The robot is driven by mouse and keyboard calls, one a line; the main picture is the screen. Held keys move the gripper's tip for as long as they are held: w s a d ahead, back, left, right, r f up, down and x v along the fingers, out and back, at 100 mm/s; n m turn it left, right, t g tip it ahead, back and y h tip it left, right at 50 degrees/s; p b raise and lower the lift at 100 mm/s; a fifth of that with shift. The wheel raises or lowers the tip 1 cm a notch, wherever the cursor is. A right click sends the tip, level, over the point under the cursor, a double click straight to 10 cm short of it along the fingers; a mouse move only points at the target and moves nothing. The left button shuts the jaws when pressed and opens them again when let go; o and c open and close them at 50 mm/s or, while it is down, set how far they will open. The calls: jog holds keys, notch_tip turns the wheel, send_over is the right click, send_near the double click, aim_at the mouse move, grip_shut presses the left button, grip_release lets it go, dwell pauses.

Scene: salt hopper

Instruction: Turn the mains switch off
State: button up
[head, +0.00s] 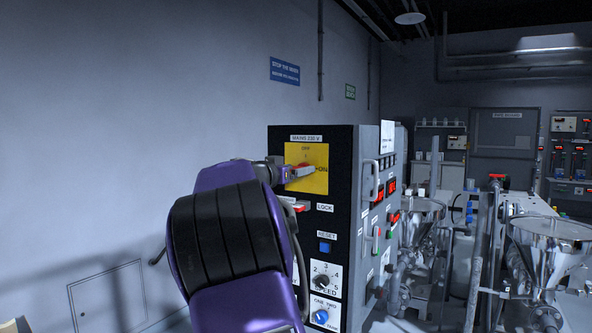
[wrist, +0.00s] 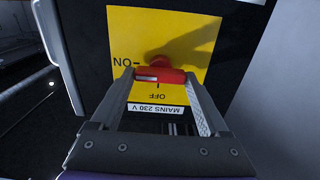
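The mains switch is a red rotary handle (wrist: 162,76) on a yellow plate (wrist: 205,40) marked ON, OFF and "MAINS 230 V". The plate (head: 320,187) is at the top of the dark control cabinet in the head view. The handle lies crosswise, with its white-marked end toward ON; the wrist view shows the plate upside down. My gripper (wrist: 162,78) is at the handle, its fingers spread wide on either side of the handle's ends. I cannot tell whether they touch it. In the head view my gripper (head: 290,173) partly hides the handle.
Below the plate are a red LOCK control (head: 300,206), a blue RESET button (head: 325,247) and a SPEED knob (head: 322,281). A handle (head: 375,181) juts from the cabinet's right side. Metal hoppers (head: 553,235) stand at right.

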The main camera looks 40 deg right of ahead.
jog(key=c, duration=0.8)
jog(key=shift+n+b, duration=0.4)
jog(key=shift+f+n+b, duration=0.15)
jog(key=shift+n+b, duration=0.65)
jog(key=shift+n, duration=0.2)
jog(key=n+b, duration=0.1)
jog(key=n, duration=1.4)
jog(key=shift+w, duration=0.2)
jog(key=shift+n, duration=0.3)
